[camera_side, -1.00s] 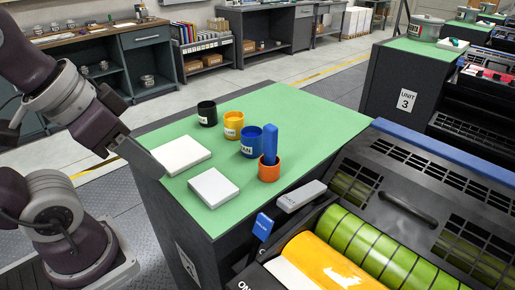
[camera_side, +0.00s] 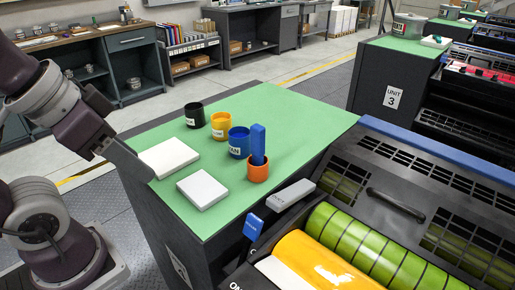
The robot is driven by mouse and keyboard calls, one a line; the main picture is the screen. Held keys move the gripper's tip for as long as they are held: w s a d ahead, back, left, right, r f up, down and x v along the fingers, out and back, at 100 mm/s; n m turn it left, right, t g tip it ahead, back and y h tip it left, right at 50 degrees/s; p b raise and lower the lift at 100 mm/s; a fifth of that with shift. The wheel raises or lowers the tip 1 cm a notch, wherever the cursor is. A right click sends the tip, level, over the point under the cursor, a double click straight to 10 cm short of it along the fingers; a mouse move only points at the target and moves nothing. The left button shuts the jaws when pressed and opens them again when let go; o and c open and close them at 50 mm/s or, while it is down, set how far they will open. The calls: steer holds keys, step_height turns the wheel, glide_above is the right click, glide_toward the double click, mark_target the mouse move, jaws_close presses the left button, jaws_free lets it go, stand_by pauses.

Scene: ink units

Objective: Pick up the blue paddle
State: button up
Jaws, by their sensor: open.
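The blue paddle (camera_side: 258,140) stands upright in a small orange cup (camera_side: 258,172) on the green table top (camera_side: 290,108). Its lower end is hidden inside the cup. My gripper (camera_side: 150,176) is at the left edge of the table, pointing down and to the right, near a white slab. It is open and well to the left of the paddle. No object shows between its fingers, though the side-on view hides the gap.
Black (camera_side: 194,115), yellow (camera_side: 221,125) and blue (camera_side: 238,142) cups stand behind and left of the orange cup. Two white slabs (camera_side: 168,157) (camera_side: 202,190) lie between my gripper and it. A press (camera_side: 395,200) stands to the right. The table's back is clear.

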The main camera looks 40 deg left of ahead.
steer(key=w+r+m+g, duration=0.2)
steer(key=w+r+m, duration=0.25)
steer(key=w, duration=0.25)
steer(key=m+g, duration=0.4)
steer(key=m, duration=0.9)
glide_above(258, 126)
steer(key=shift+s+f, duration=0.25)
steer(key=shift+f, duration=0.8)
steer(key=shift+m, duration=0.25)
steer(key=f, duration=0.6)
steer(key=shift+w+f, duration=0.2)
steer(key=shift+f, duration=0.4)
jaws_close()
